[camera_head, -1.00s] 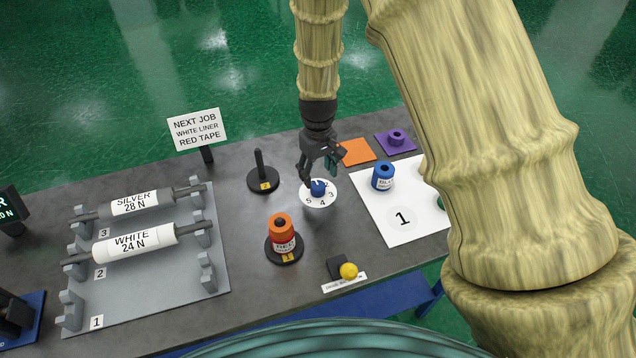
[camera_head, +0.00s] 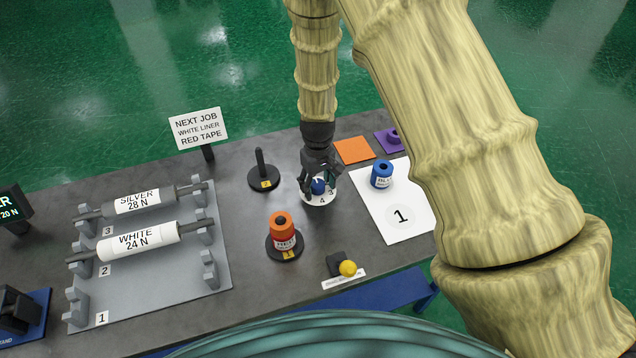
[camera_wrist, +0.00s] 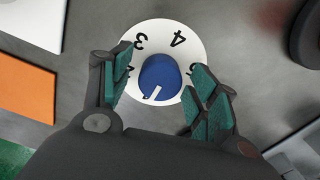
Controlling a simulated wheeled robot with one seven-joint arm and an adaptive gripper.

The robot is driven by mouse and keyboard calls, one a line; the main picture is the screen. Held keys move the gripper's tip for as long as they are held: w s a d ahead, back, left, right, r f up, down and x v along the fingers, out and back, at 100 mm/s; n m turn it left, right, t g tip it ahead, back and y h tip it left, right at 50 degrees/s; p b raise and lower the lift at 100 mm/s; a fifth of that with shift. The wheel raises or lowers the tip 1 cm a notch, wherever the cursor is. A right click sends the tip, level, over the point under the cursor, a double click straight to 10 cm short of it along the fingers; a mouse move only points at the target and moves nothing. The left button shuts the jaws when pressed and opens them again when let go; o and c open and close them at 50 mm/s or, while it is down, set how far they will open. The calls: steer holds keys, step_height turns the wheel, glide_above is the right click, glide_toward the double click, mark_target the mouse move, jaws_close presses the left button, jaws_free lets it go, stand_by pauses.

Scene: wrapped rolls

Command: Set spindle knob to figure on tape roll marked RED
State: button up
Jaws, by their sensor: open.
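The spindle knob (camera_wrist: 160,78) is blue with a white pointer mark, set on a white round dial (camera_wrist: 150,30); figures 3 and 4 show plainly and others are partly covered by my fingers. In the head view the knob (camera_head: 318,186) is below my gripper (camera_head: 319,182). In the wrist view my gripper (camera_wrist: 160,88) is open, with teal finger pads on both sides of the knob and gaps between.
A sign (camera_head: 199,129) reads NEXT JOB, WHITE LINER, RED TAPE. Silver (camera_head: 138,201) and white (camera_head: 139,241) rolls lie on a grey rack at left. A blue roll (camera_head: 382,174) stands on a white sheet. An empty post (camera_head: 260,166) and a yellow-knobbed block (camera_head: 347,268) stand near the dial.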

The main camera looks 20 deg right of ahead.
steer(key=c, duration=1)
steer(key=shift+m, duration=0.3)
steer(key=m, duration=0.5)
steer(key=shift+m, duration=0.3)
steer(key=m, duration=0.5)
steer(key=shift+m, duration=0.4)
steer(key=o, duration=1)
steer(key=shift+r, duration=0.15)
